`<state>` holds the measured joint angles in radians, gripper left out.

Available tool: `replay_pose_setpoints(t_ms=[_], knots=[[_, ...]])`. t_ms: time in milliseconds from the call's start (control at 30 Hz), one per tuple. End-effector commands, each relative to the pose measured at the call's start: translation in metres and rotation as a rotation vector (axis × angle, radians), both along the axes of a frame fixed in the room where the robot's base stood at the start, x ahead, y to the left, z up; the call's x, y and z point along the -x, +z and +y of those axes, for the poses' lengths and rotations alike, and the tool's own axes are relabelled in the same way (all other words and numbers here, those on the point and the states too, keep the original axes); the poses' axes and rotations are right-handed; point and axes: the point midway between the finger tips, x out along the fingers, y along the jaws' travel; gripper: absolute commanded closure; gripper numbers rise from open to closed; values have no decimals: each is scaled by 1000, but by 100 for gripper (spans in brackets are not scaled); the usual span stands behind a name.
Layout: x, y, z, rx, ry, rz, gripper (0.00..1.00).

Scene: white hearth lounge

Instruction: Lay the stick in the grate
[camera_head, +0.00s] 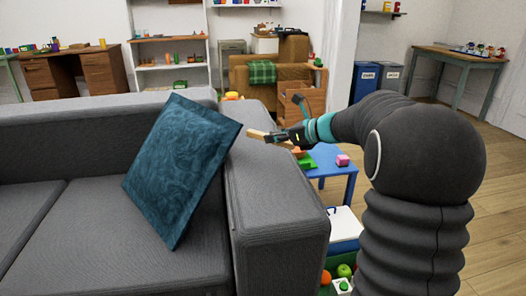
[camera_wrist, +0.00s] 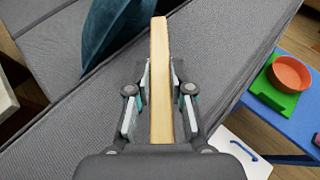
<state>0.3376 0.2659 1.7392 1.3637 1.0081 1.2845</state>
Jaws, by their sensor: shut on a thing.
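The stick (camera_wrist: 160,52) is a straight piece of pale wood. My gripper (camera_wrist: 160,85) is shut on it, with a finger on each side, and the stick points forward past the fingertips. In the head view the stick (camera_head: 259,134) sticks out to the left of my gripper (camera_head: 283,136), above the far part of the sofa's right armrest. It is held up in the air, over grey upholstery in the wrist view. I see no grate in either view.
The grey sofa (camera_head: 278,203) with a teal cushion (camera_head: 181,165) fills the left. A blue table (camera_head: 335,172) with a green block and pink block stands right of the armrest. A white-lidded box (camera_head: 344,224) is in front of it. Open wooden floor (camera_head: 495,190) lies right.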

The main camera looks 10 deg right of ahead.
Motion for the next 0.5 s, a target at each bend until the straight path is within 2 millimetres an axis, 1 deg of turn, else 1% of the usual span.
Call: replay_pose_setpoints(t_ms=[33,100,200,367,500], knots=[[-9,-7,8,-1,3,1,100],[-17,-14,15,1,3,1,100],[-27,-21,22,-1,1,1,100],[-34,-26,27,0,0,0,100],[-34,-38,27,-1,-1,2,100]])
